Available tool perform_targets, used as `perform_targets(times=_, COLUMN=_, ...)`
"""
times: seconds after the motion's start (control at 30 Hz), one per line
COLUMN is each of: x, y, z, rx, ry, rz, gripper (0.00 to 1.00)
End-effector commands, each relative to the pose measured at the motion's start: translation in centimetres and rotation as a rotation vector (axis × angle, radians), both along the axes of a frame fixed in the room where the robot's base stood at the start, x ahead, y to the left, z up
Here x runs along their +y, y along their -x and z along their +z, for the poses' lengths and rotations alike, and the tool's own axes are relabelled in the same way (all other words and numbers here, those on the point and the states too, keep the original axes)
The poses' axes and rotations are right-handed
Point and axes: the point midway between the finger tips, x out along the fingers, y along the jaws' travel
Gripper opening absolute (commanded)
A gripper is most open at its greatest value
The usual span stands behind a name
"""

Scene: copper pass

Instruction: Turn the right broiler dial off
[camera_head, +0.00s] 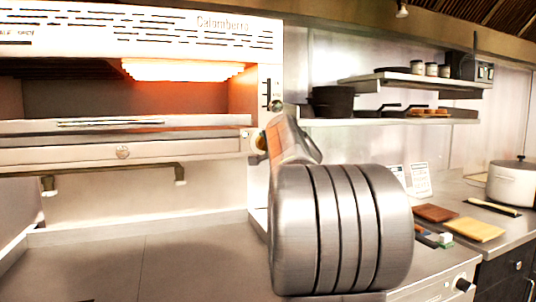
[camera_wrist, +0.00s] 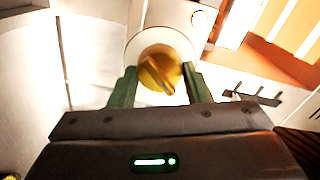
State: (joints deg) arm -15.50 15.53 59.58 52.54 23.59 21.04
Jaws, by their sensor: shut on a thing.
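The broiler (camera_head: 140,30) hangs on the wall at the left in the head view, its element glowing orange on the right side. The right broiler dial is a yellow-gold round knob with a raised bar (camera_wrist: 160,72) on a pale round plate in the wrist view. My gripper (camera_wrist: 160,78) has its two green fingers on either side of this dial and is shut on it. The bar runs at a slant in the wrist view.
A black slotted marking (camera_head: 266,93) and a small dark knob (camera_head: 277,105) are on the panel above. Shelves (camera_head: 410,80) with pans are at the right. The counter (camera_head: 110,265) below the broiler is clear; boards and a pot (camera_head: 512,185) stand farther right.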

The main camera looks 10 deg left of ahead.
Motion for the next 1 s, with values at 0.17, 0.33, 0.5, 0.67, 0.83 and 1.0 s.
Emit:
perform_targets(times=0.17, x=0.05, y=0.02, z=-0.35, rx=-0.097, ry=0.137, rz=0.0, gripper=0.21)
perform_targets(times=0.33, x=0.1, y=0.03, z=-0.33, rx=-0.184, ry=0.269, rz=0.001, gripper=0.21)
perform_targets(times=0.5, x=0.12, y=0.03, z=-0.25, rx=-0.264, ry=0.388, rz=0.001, gripper=0.21)
perform_targets(times=0.67, x=0.14, y=0.05, z=-0.17, rx=-0.324, ry=0.479, rz=0.001, gripper=0.21)
perform_targets(times=0.83, x=0.12, y=0.05, z=-0.02, rx=-0.371, ry=0.548, rz=0.0, gripper=0.21)
perform_targets(times=1.0, x=0.14, y=0.06, z=0.03, rx=-0.399, ry=0.589, rz=0.0, gripper=0.21)
